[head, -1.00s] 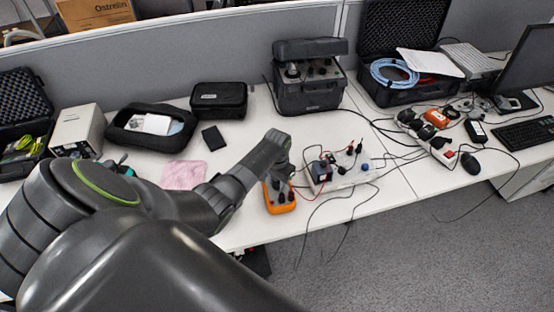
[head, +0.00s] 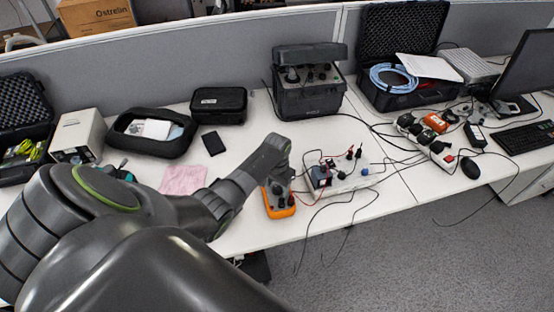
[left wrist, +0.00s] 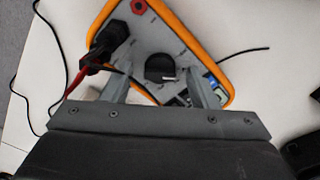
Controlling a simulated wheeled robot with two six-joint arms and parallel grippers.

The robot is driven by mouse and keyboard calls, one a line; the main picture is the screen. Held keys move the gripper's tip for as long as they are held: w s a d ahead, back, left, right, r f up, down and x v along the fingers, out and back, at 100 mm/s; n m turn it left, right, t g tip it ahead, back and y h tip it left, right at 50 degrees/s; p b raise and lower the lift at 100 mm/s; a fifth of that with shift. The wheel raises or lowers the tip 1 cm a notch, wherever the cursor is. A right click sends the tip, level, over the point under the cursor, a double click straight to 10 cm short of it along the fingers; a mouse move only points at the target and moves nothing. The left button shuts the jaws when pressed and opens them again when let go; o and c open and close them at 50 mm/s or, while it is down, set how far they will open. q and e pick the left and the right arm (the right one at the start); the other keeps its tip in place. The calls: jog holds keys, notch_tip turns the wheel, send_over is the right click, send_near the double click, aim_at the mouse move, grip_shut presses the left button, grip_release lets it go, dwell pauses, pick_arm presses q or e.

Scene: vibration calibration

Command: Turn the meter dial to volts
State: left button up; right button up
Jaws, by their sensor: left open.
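The orange-edged meter (head: 279,209) lies on the white desk near its front edge, partly hidden by my left arm in the head view. In the left wrist view the meter (left wrist: 188,38) shows its grey face with a dark round dial (left wrist: 160,67) in the middle. My left gripper (left wrist: 156,84) is open over the meter, one finger on each side of the dial. Whether the fingers touch the dial cannot be told. A black plug with a red lead sits in the meter's face at left. The dial markings are too small to read. My right gripper is not in view.
A small box with leads and terminals (head: 340,173) stands close to the right of the meter. A black instrument case (head: 309,98) stands behind. Thin cables hang over the desk's front edge. A pink cloth (head: 183,179) lies to the left.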

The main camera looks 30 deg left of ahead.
aim_at(277, 187)
pick_arm(q)
notch_tip(277, 187, up, 17)
jog(key=shift+b, duration=0.4)
dwell(0.5)
